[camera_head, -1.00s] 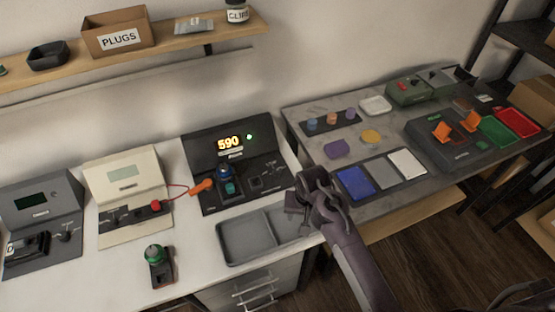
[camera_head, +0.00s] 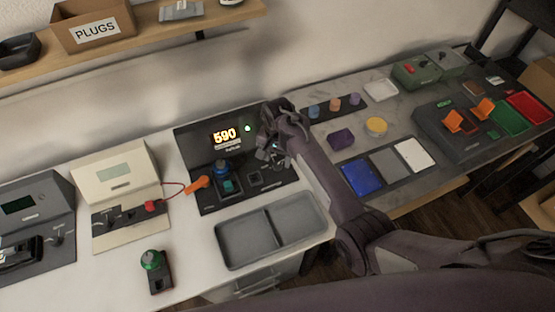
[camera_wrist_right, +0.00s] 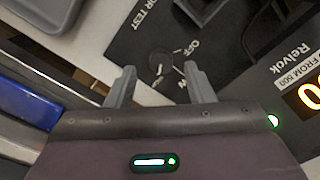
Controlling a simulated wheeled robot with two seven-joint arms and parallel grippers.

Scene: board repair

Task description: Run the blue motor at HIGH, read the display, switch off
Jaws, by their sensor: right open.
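The black test station (camera_head: 207,148) stands on the white bench, its display (camera_head: 225,136) lit and reading 590, with a green light (camera_head: 247,128) beside it. The blue motor (camera_head: 221,168) sits upright in the station's left part. My right gripper (camera_head: 270,153) is over the right side of the station. In the right wrist view my right gripper (camera_wrist_right: 158,84) is open, its fingers pointing at a dark rotary knob (camera_wrist_right: 160,62) labelled OFF; the knob appears between and just beyond the fingertips. The knob is hidden by the gripper in the head view. My left gripper is out of view.
A grey two-part tray (camera_head: 243,244) lies in front of the station. A cream station (camera_head: 118,175) with a red lead and orange plug (camera_head: 197,185) stands to the left. A green-topped motor (camera_head: 152,260) stands at the front. Blue, grey and white pads lie to the right.

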